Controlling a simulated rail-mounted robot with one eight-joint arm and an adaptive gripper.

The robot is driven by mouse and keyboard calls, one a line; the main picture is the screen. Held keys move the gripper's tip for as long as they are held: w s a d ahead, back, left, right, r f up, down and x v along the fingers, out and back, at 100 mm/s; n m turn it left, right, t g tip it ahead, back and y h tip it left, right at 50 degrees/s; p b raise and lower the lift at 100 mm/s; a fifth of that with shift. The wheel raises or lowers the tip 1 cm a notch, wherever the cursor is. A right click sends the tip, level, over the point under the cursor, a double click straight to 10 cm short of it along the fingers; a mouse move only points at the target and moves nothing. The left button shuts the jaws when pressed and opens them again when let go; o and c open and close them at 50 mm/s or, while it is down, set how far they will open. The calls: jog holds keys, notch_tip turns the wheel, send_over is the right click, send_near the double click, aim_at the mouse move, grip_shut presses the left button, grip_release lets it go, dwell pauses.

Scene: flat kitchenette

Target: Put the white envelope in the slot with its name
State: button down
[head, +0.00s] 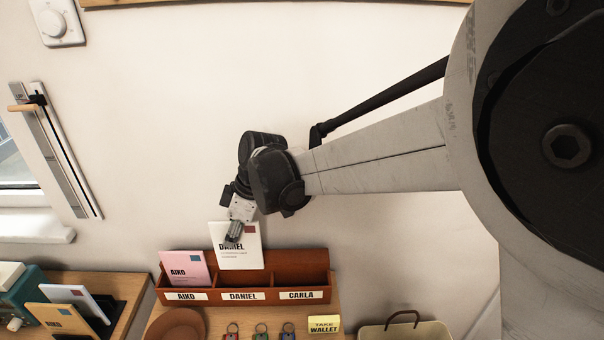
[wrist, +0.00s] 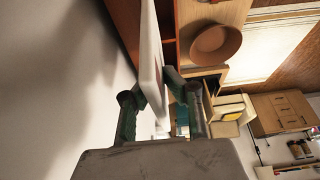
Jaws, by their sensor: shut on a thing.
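The white envelope (head: 238,256), marked DANIEL with a dark stamp, is upright in my gripper (head: 234,232), which is shut on its upper part. In the wrist view the envelope (wrist: 151,50) shows edge-on between the fingers (wrist: 158,98). Its lower edge is at the middle compartment of the brown letter rack (head: 318,262), above the DANIEL label (head: 241,296). The lower edge shows above the rack's front wall; I cannot tell whether it is inside the compartment. A pink AIKO envelope (head: 184,269) stands in the left compartment. The right compartment, labelled CARLA (head: 298,295), looks empty.
A brown bowl (head: 176,325), several key tags (head: 261,333) and a yellow TAKE WALLET note (head: 324,325) lie in front of the rack. A holder with white (head: 78,300) and yellow (head: 60,320) envelopes is at left. A bag (head: 405,331) is at right.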

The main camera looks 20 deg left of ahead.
aim_at(235, 256)
jog(key=shift+f+b, duration=2.25)
jog(key=shift+f, duration=1.15)
jog(key=c, duration=1.8)
grip_release()
jog(key=shift+o, duration=0.2)
jog(key=v, duration=1.2)
